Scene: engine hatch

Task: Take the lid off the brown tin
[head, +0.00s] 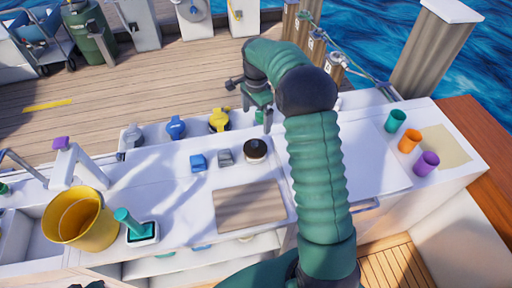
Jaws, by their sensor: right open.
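The brown tin (256,156) is a small, dark round tin on the white counter, behind the wooden board. My right gripper (258,118) hangs above and beyond the tin, at the far side of the counter. It is open, with nothing seen between its fingers, and apart from the tin. My green right arm reaches up across the middle of the view and bends left. My left gripper does not show.
A wooden board (250,207) lies in front. A yellow bucket (88,222) stands at left. Teal (396,120), orange (409,141) and purple (427,164) cups stand at right.

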